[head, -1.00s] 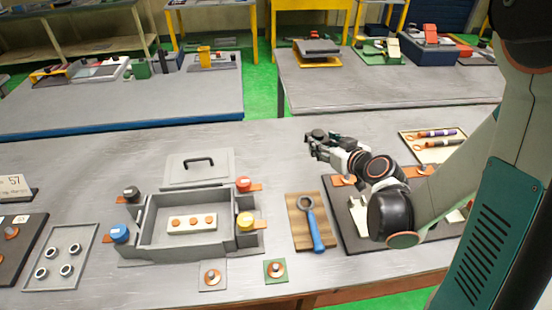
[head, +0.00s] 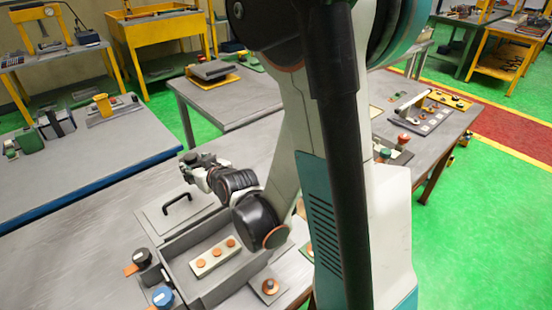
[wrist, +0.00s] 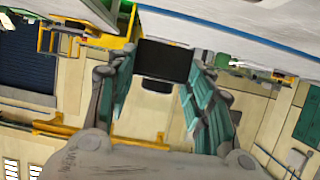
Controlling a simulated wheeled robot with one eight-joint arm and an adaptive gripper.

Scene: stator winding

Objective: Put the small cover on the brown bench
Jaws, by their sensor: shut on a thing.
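My gripper (head: 199,161) is raised over the near bench, above and behind the open grey box. In the wrist view its two green fingers are closed on a small dark square piece (wrist: 165,62), which looks like the small cover. In the head view this piece is only a small dark shape at the fingertips. The near bench (head: 70,255) has a grey top and a brown wooden edge. I cannot tell which bench is the brown one, as no top looks clearly brown.
The open grey box (head: 190,285) stands on the near bench, with a flat grey lid (head: 150,218) with a black handle behind it. A grey table (head: 235,100) and a blue-edged bench (head: 90,160) stand beyond. Green floor (head: 480,220) lies free at right.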

